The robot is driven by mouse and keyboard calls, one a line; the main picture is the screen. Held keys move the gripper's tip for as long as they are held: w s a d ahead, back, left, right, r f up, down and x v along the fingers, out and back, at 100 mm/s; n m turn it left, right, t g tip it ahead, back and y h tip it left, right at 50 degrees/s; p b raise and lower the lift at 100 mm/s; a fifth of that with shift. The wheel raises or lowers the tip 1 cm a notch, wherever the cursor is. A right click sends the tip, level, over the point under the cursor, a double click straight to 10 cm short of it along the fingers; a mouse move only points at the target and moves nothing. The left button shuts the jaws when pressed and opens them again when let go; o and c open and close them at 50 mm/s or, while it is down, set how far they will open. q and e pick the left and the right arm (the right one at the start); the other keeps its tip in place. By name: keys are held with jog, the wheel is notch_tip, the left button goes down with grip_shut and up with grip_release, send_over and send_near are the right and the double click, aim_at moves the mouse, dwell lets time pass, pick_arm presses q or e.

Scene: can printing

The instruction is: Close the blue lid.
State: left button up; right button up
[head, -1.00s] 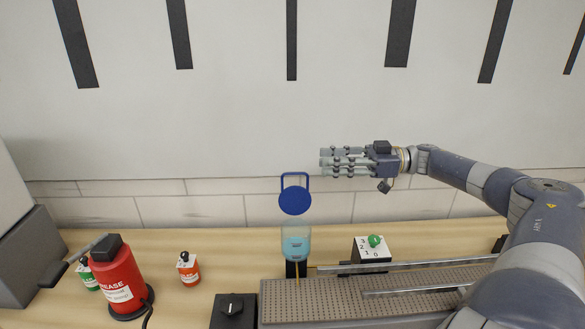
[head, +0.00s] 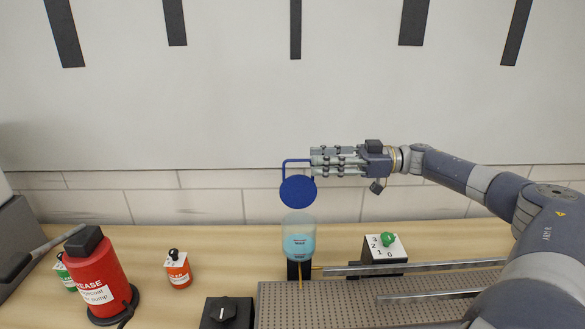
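The blue lid (head: 298,191) is a round disc with a square blue loop handle. It stands raised, upright or nearly so, above a clear container (head: 300,240) holding light blue liquid, behind the perforated platform. My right gripper (head: 312,161) reaches in from the right. Its fingers are straight and extended with gaps between them, and nothing is held in them. The fingertips overlap the lid's handle in the head view; I cannot tell whether they touch it. My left gripper is not in view.
A red grease pump (head: 97,278) and an orange bottle (head: 177,269) stand on the left. A black box with a knob (head: 228,313) is at the front. A dial with a green knob (head: 387,240) is right of the container. Metal rails (head: 420,266) run along the perforated platform (head: 330,303).

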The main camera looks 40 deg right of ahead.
aim_at(299, 160)
jog(key=shift+x, duration=1.25)
jog(key=shift+p+x, duration=0.3)
jog(key=shift+x, duration=1.3)
jog(key=shift+w+a, duration=0.45)
jog(key=shift+w, duration=0.1)
jog(key=shift+s, duration=0.1)
grip_shut()
